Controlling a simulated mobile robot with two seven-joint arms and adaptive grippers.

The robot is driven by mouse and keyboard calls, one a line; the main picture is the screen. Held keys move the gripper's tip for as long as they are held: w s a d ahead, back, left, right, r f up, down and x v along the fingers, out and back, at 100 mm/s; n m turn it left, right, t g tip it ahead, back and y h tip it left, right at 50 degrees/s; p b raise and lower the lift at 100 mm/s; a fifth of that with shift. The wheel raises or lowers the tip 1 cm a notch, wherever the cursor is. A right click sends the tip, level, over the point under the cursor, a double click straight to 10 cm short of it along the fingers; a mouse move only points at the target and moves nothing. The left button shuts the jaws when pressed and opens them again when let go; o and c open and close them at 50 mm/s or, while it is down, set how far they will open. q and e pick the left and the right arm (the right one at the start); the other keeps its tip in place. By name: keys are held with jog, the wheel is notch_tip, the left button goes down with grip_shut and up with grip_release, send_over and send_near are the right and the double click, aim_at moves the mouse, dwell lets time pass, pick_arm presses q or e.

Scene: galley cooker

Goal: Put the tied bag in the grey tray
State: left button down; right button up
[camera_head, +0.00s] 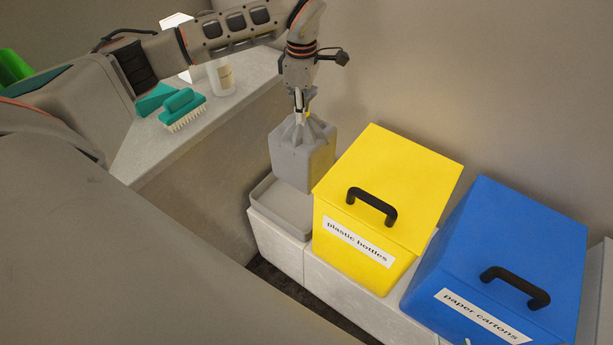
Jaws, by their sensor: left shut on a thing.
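The grey tied bag (304,163) hangs from my left gripper (300,108) with its gathered top between the fingers. The gripper is shut on it and points down. The bag is upright above the grey tray (264,220). It covers the back part of the tray, and I cannot tell how large the gap beneath it is. The tray sits on the pale bench to the left of the yellow bin, and its visible floor is bare. My right gripper is not in view.
A yellow bin (390,190) labelled "plastic bottles" stands right beside the tray. A blue bin (505,260) labelled "paper cartons" stands further right.

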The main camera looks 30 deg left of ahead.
pick_arm(q)
notch_tip(320, 180, down, 14)
jog(key=shift+s+f+b, duration=0.1)
jog(key=shift+f+b, duration=0.15)
jog(key=shift+b, duration=0.85)
notch_tip(320, 180, down, 4)
jog(key=shift+f+b, duration=0.1)
jog(key=shift+b, duration=0.35)
jog(key=c, duration=2.3)
grip_release()
jog(key=shift+f, duration=0.15)
jog(key=shift+c, duration=0.2)
jog(key=o, duration=0.4)
